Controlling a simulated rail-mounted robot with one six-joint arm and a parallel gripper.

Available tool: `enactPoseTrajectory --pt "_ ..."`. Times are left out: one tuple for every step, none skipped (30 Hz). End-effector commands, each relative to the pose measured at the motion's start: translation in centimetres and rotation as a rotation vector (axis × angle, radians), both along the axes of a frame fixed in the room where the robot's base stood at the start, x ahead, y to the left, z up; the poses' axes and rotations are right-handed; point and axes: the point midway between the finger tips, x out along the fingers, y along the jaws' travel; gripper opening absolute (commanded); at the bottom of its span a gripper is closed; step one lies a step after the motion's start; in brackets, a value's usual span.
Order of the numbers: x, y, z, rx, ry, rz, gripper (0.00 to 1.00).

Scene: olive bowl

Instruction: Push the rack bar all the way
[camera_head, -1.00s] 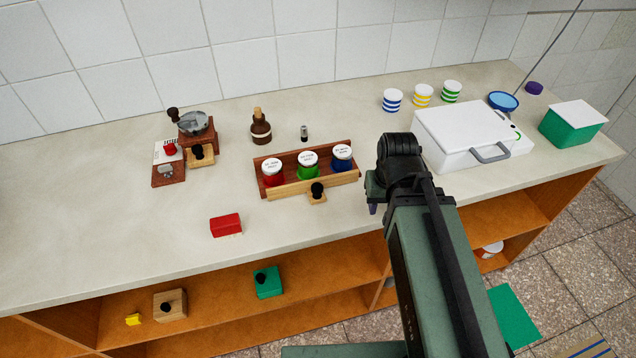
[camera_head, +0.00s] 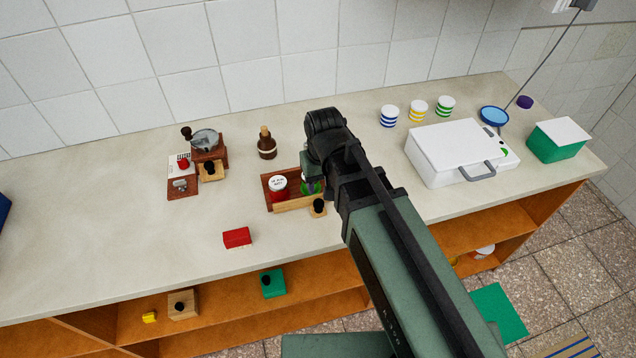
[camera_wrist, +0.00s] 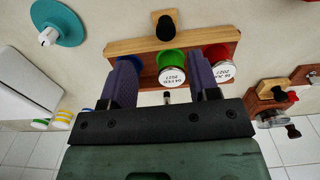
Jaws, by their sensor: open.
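The wooden rack (camera_head: 266,187) stands on the counter with jars in it. Its pale front bar (camera_head: 290,205) runs along the near side, with a black knob (camera_head: 318,206) by it. In the wrist view the bar (camera_wrist: 140,45) lies beyond the jars, with the knob (camera_wrist: 166,24) past it. A red jar (camera_head: 278,187) and a green jar (camera_wrist: 172,70) sit in the rack. The blue jar is mostly hidden behind a finger. My gripper (camera_wrist: 163,62) is open, its purple fingers over the rack on either side of the green jar. Contact cannot be told.
A red block (camera_head: 237,238) lies on the counter in front of the rack. A brown bottle (camera_head: 267,146) stands behind it, a grinder (camera_head: 205,145) to the left. A white case (camera_head: 455,155) is to the right. The counter's front left is clear.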

Motion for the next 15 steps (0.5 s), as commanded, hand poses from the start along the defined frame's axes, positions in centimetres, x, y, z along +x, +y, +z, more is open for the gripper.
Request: enactPoseTrajectory --pt "1.3 1.4 1.2 0.000 0.000 0.006 0.56" --pt "1.7 1.4 0.6 0.000 0.000 -0.004 0.56" --pt "1.5 1.2 0.2 0.000 0.000 -0.020 0.56" --pt "1.4 1.1 0.2 0.000 0.000 -0.023 0.56" --pt "1.3 1.1 0.1 0.000 0.000 -0.022 0.56" --pt "1.3 1.1 -0.2 0.000 0.000 -0.022 0.56" --pt "1.3 1.1 -0.4 0.000 0.000 -0.022 0.56" --pt "1.3 1.1 -0.7 0.000 0.000 -0.022 0.56" --pt "1.3 1.0 -1.3 0.000 0.000 -0.023 0.56" --pt "1.3 1.0 -1.8 0.000 0.000 -0.023 0.56" --pt "1.3 1.0 -2.3 0.000 0.000 -0.023 0.56" --pt "1.3 1.0 -3.2 0.000 0.000 -0.023 0.56" --pt "1.3 1.0 -3.9 0.000 0.000 -0.023 0.56" --pt "1.3 1.0 -4.6 0.000 0.000 -0.023 0.56" --pt "1.3 1.0 -5.6 0.000 0.000 -0.023 0.56"
